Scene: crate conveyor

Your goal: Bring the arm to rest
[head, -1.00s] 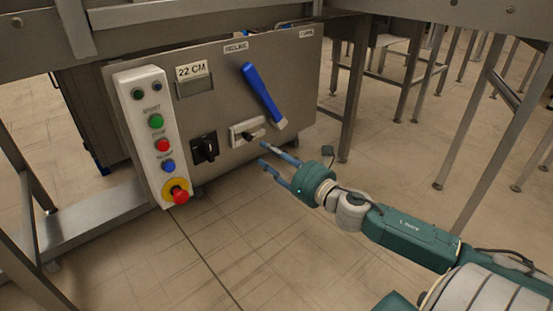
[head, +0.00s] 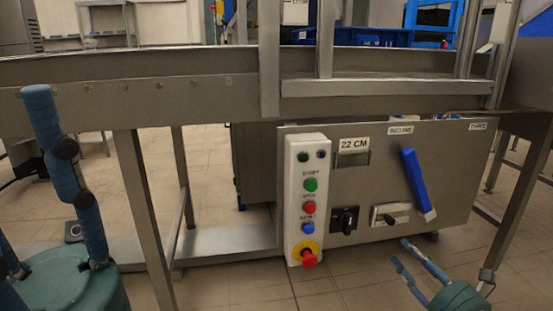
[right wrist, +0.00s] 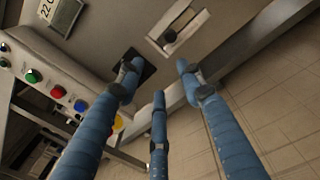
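My right gripper (head: 400,252) is at the lower right of the head view, below the control panel (head: 445,160). Its fingers are spread and empty, as the right wrist view also shows (right wrist: 158,75). Nothing touches them. The panel's white slider plate (head: 385,215) with a black knob lies above the fingertips. My left gripper (head: 55,190) is at the left edge of the head view, its blue fingers pointing up and spread apart. One finger is partly cut off by the frame, and no object shows between them.
A white button box (head: 296,190) with a red emergency stop (head: 309,258) stands left of a black rotary switch (head: 344,220). A blue lever (head: 417,183) is on the panel's right. Steel table legs (head: 148,215) stand between my grippers. Blue crates (head: 355,37) are at the back.

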